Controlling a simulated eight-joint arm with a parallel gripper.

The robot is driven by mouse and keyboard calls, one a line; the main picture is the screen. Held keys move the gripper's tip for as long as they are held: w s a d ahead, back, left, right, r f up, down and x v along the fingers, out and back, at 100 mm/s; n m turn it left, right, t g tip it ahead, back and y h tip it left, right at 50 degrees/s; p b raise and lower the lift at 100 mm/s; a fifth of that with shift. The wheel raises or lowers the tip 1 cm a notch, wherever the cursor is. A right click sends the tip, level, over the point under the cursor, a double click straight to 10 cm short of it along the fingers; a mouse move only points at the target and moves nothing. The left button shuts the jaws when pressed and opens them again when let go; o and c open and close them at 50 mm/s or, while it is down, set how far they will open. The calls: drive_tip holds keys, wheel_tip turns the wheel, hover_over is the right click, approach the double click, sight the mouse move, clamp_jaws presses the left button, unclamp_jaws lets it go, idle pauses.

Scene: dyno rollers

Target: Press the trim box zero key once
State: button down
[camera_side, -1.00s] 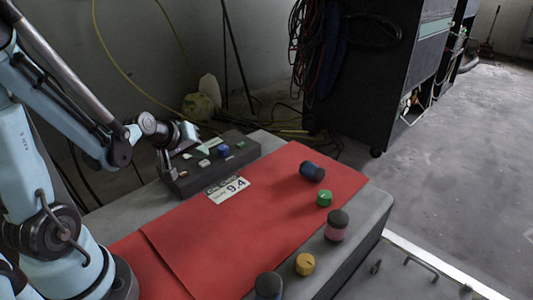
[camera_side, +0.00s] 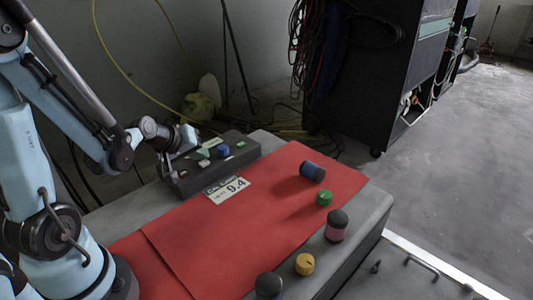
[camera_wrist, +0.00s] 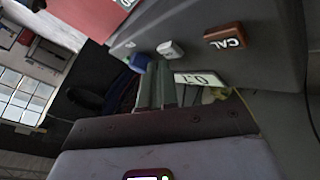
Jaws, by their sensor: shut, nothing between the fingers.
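The trim box (camera_side: 190,187) is a dark grey box at the back left of the table, with small keys and a blue knob (camera_side: 222,151) on top. A white key (camera_side: 204,164) sits between the knob and a reddish key (camera_side: 183,174). In the wrist view the reddish key (camera_wrist: 225,36) reads CAL; the white key (camera_wrist: 170,50) has no legend I can read, and the blue knob (camera_wrist: 138,64) is beside it. My gripper (camera_side: 167,168) is shut and empty at the box's left end. Its fingers (camera_wrist: 157,88) also show in the wrist view, partly hiding the box display (camera_wrist: 201,78).
A red mat (camera_side: 240,230) covers much of the grey table, with a white 9.4 card (camera_side: 228,189) by the box. A blue roller (camera_side: 312,171), a green knob (camera_side: 324,198), a pink roller (camera_side: 337,226) and a yellow knob (camera_side: 305,264) stand to the right.

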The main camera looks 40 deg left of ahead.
sight(202, 164)
drive_tip(key=shift+f, duration=0.35)
idle(0.7)
idle(0.4)
drive_tip(key=shift+r, duration=0.8)
drive_tip(key=shift+r, duration=2.5)
drive_tip(key=shift+d, duration=0.1)
drive_tip(key=s+d+r+m+g+h, duration=0.1)
drive_tip(key=s+d+m, duration=0.2)
drive_tip(key=d+m, duration=0.2)
drive_tip(key=s+d+r+m+g+h, duration=0.1)
drive_tip(key=s+d+m, duration=0.2)
drive_tip(key=d+m, duration=0.3)
drive_tip(key=d, duration=0.4)
drive_tip(key=shift+d+r, duration=0.15)
drive_tip(key=shift+d, duration=0.05)
